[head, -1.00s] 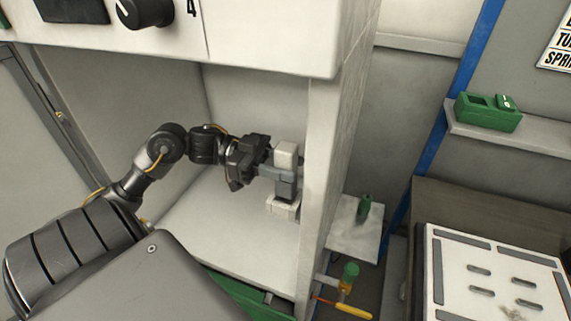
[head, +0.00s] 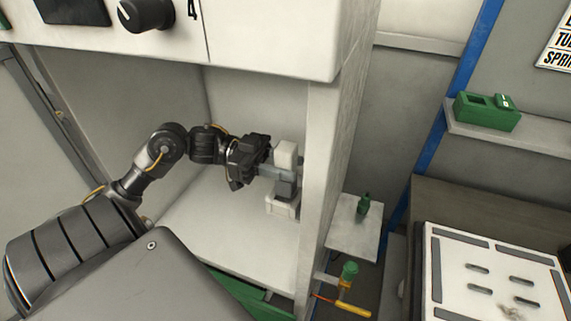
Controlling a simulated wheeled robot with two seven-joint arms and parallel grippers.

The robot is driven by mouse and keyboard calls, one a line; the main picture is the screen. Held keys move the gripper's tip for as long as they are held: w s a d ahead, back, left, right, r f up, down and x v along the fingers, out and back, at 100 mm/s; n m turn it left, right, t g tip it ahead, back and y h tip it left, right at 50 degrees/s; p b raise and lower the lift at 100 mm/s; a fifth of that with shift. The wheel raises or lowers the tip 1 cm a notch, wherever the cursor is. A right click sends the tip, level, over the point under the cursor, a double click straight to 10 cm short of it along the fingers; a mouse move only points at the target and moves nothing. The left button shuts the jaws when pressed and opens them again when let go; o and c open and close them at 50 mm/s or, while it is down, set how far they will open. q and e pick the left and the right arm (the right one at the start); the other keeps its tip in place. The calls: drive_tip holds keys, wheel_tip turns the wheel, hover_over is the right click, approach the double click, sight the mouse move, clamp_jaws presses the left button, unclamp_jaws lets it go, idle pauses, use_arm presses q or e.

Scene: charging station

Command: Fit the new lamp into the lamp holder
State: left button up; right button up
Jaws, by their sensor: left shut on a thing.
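The lamp (head: 286,154) is a small upright block, white above and dark grey below. My left gripper (head: 284,173) is shut on it around the middle, coming from the left. The lamp holder (head: 282,208) is a small white block on the cabinet floor. The lamp's grey lower end is at the top of the holder. I cannot tell whether it is seated in it or just in front of or above it. My right gripper is not in view.
The cabinet's right wall (head: 318,190) stands close to the right of the lamp. The cabinet floor (head: 215,235) is clear left of the holder.

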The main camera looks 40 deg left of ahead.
use_arm(q)
drive_tip(key=shift+p, duration=0.6)
idle(0.7)
drive_tip(key=shift+f+b, duration=1.2)
drive_tip(key=shift+f, duration=0.9)
drive_tip(key=o, duration=1.1)
drive_tip(key=b+v, duration=0.3)
drive_tip(key=v, duration=0.8)
drive_tip(key=shift+b, duration=0.3)
drive_tip(key=shift+s+d, duration=0.1)
